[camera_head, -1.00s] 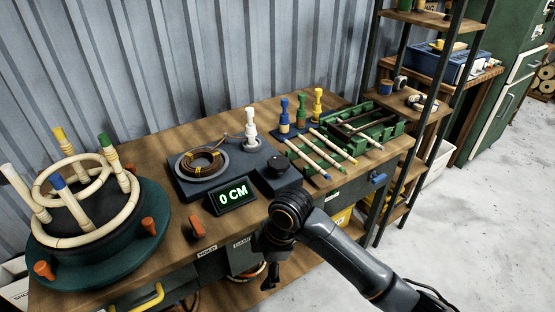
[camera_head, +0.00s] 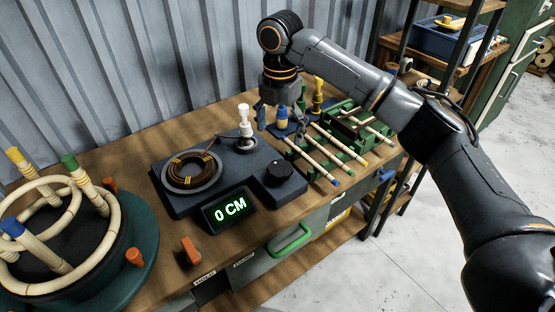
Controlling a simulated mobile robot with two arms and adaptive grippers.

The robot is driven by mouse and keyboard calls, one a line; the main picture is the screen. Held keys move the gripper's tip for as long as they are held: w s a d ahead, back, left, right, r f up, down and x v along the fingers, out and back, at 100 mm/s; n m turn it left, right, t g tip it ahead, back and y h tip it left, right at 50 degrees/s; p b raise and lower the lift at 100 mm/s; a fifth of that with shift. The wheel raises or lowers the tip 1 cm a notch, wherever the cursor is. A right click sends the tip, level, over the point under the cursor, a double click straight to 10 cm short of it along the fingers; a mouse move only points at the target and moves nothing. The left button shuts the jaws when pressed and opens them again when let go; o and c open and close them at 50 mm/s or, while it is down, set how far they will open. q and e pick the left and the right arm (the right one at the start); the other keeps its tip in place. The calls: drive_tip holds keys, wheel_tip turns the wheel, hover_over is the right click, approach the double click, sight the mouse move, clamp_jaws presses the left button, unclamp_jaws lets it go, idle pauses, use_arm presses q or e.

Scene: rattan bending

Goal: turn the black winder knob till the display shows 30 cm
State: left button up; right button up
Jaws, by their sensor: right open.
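The black winder knob (camera_head: 279,172) stands on the right part of the dark winder base (camera_head: 215,207), uncovered. The display (camera_head: 230,208) at the base's front reads 0 CM in green. A coil of brown strand (camera_head: 191,170) lies on the base's round plate, and a white peg-like piece (camera_head: 245,122) stands behind it. My right gripper (camera_head: 279,128) is open, pointing down above the back of the table, behind the knob and apart from it. A blue-topped peg (camera_head: 282,118) shows between its fingers; I cannot tell whether they touch it. My left gripper is out of view.
A green rack (camera_head: 345,128) with several colour-tipped sticks lies right of the knob. A yellow peg (camera_head: 318,92) stands behind. A round green bending form (camera_head: 143,245) with pale rings is at the left. An orange piece (camera_head: 190,250) lies near the front edge. A metal wall closes the back.

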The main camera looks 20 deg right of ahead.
sight(279, 169)
drive_tip(key=f, duration=1.2)
drive_tip(key=shift+w+p, duration=0.2)
drive_tip(key=shift+p, duration=0.15)
drive_tip(key=shift+c, duration=0.2)
drive_tip(key=c, duration=1.1)
